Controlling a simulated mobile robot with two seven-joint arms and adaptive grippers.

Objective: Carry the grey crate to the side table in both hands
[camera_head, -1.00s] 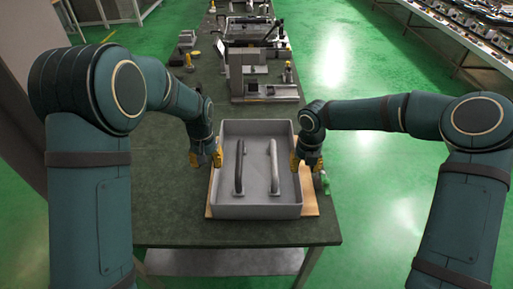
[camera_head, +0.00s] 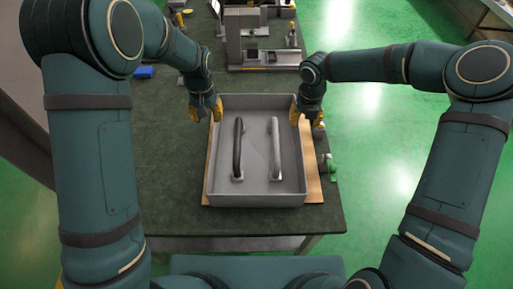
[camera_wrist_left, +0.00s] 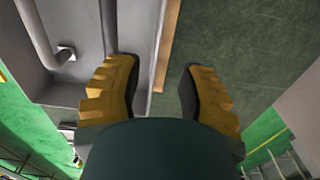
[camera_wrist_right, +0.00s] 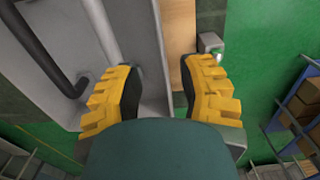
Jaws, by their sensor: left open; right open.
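The grey crate (camera_head: 256,198) stands upright on a wooden board (camera_head: 313,180) on the dark green table. Two bar-shaped handles, one black (camera_head: 238,150) and one light grey (camera_head: 276,148), lie inside it. My left gripper (camera_head: 206,112) is open at the crate's left wall near the far corner. In the left wrist view its fingers (camera_wrist_left: 155,85) are spread either side of the wall's edge. My right gripper (camera_head: 306,112) is open at the right wall near the far corner. In the right wrist view its fingers (camera_wrist_right: 160,90) straddle the wall's rim. Contact cannot be told.
A grey machine fixture (camera_head: 262,55) stands on the table beyond the crate. A blue block (camera_head: 144,72) lies at the left. A small green-and-grey item (camera_head: 328,166) sits right of the board. The table (camera_head: 175,190) is clear left of the crate.

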